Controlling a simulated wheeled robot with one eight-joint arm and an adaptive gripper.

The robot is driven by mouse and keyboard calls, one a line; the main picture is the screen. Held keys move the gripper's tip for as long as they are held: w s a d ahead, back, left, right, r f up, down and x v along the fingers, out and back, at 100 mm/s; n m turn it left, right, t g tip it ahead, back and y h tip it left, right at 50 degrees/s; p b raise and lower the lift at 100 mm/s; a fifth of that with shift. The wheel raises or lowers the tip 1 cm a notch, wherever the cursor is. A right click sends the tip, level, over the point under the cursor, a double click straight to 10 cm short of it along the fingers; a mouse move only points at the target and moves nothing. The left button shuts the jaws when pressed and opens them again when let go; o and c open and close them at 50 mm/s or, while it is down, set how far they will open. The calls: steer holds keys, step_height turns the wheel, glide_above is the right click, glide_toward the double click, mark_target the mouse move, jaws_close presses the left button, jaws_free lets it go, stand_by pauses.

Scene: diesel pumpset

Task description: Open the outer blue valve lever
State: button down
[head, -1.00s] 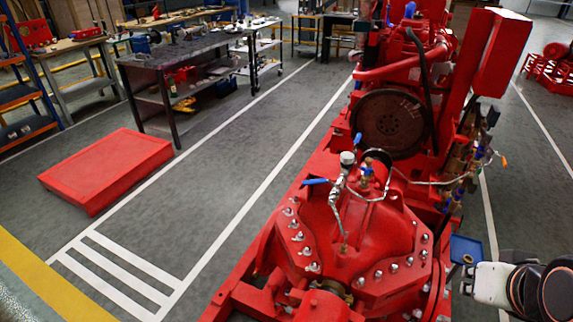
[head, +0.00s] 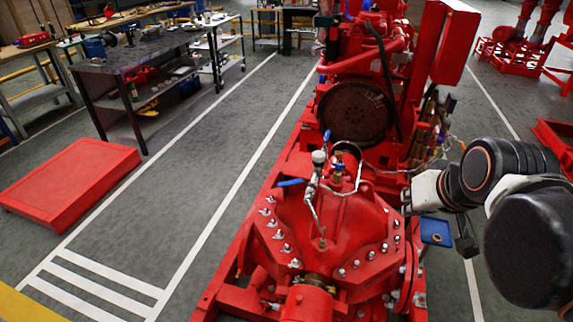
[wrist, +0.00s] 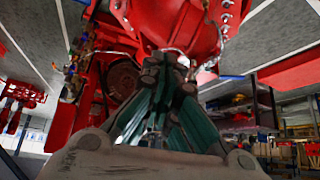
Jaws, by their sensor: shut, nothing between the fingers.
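A blue lever (head: 290,183) sticks out level to the left of the silver fittings on top of the red pump (head: 340,225). A second blue lever (head: 326,136) stands upright behind the round gauge (head: 319,157). A small blue handle (head: 339,167) sits on a brass valve just right of the gauge. I cannot tell for sure which is the outer one. My gripper (wrist: 165,72) is shut and empty in the wrist view, apart from the levers. A blue strip (wrist: 230,77) right of its fingertips looks like a lever. The fingers cannot be made out in the head view.
The engine's flywheel (head: 356,113) and a red box (head: 448,42) rise behind the pump. A blue tray (head: 435,232) sits right of the pump, close to my arm. A red platform (head: 70,183) and a workbench (head: 150,70) stand left. The floor between is clear.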

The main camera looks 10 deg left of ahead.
steer(key=w+a+r+n+y+p, duration=0.1)
steer(key=w+a+r+p, duration=0.25)
steer(key=w+a, duration=0.45)
steer(key=w+a+r+n+y+p, duration=0.1)
steer(key=w+a+r+n+p, duration=0.3)
steer(key=w, duration=0.8)
steer(key=w+a+f+g+h+p, duration=0.1)
steer(key=a+f+g+p, duration=0.15)
steer(key=a+f, duration=0.4)
steer(key=w+a+f+g+p, duration=0.1)
steer(key=a+f+p, duration=0.25)
steer(key=a, duration=0.65)
steer(key=s+b+x, duration=0.1)
steer(key=b+x, duration=0.2)
steer(key=x, duration=0.8)
steer(key=shift+m, duration=0.3)
steer(key=s+d, duration=0.2)
steer(key=s, duration=0.1)
steer(key=shift+s, duration=0.35)
